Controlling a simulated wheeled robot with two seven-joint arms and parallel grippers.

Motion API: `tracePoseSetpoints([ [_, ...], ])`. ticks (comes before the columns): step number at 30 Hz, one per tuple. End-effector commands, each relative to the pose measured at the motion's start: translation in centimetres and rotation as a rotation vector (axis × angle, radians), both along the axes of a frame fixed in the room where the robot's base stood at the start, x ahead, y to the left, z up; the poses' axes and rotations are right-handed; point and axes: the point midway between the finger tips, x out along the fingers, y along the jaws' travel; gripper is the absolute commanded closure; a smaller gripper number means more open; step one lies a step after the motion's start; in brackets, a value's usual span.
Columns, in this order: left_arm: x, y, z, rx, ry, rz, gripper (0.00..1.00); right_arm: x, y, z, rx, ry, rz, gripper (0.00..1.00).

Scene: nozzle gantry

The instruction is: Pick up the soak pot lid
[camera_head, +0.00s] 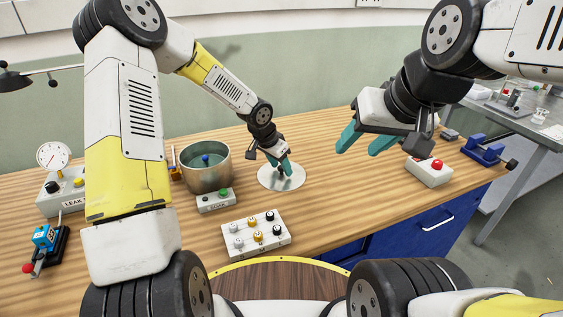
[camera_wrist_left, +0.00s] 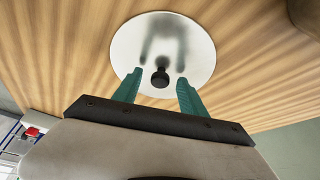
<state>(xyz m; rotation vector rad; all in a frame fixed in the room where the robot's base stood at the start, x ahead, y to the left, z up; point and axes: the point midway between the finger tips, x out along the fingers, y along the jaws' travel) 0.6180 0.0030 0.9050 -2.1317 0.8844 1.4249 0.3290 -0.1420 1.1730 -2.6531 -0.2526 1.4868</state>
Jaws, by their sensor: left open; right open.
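The soak pot lid (camera_head: 290,181) is a flat, shiny metal disc lying on the wooden table, right of the soak pot (camera_head: 208,170). It also shows in the left wrist view (camera_wrist_left: 195,48), with a dark round knob (camera_wrist_left: 160,77) at its middle. My left gripper (camera_head: 281,168) is open and low over the lid. In the left wrist view its teal fingers (camera_wrist_left: 157,88) stand on either side of the knob, with gaps to both sides. My right gripper (camera_head: 362,142) is open and empty above the table at the right.
The pot is open, with a blue-topped thing inside. A SOAK box (camera_head: 215,200) with a green button and a tray of several nozzles (camera_head: 257,233) stand in front. A red-button box (camera_head: 429,171) and blue vise (camera_head: 484,151) are at right, a gauge (camera_head: 53,155) at left.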

Motion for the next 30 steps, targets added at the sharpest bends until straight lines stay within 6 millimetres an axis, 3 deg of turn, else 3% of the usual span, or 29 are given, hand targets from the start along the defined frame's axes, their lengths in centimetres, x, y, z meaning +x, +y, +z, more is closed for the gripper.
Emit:
tracePoseSetpoints([
  [6, 0.0, 0.0, 0.0, 0.000, 0.000, 0.001, 0.53, 0.0, 0.0, 0.0, 0.000, 0.000, 0.000, 0.51],
  [12, 0.0, 0.0, 0.0, 0.000, 0.000, 0.001, 0.92, 0.0, 0.0, 0.0, 0.000, 0.000, 0.000, 0.51],
  [14, 0.0, 0.0, 0.0, 0.000, 0.000, 0.001, 1.00, 0.0, 0.0, 0.0, 0.000, 0.000, 0.000, 0.51],
  [24, 0.1, 0.0, 0.3, 0.000, -0.002, 0.002, 1.00, 0.0, 0.0, 0.0, 0.000, 0.000, 0.000, 0.51],
  [30, 0.2, 0.1, 3.2, -0.001, -0.005, 0.004, 1.00, 0.0, 0.0, 0.0, 0.000, 0.000, 0.000, 0.51],
])
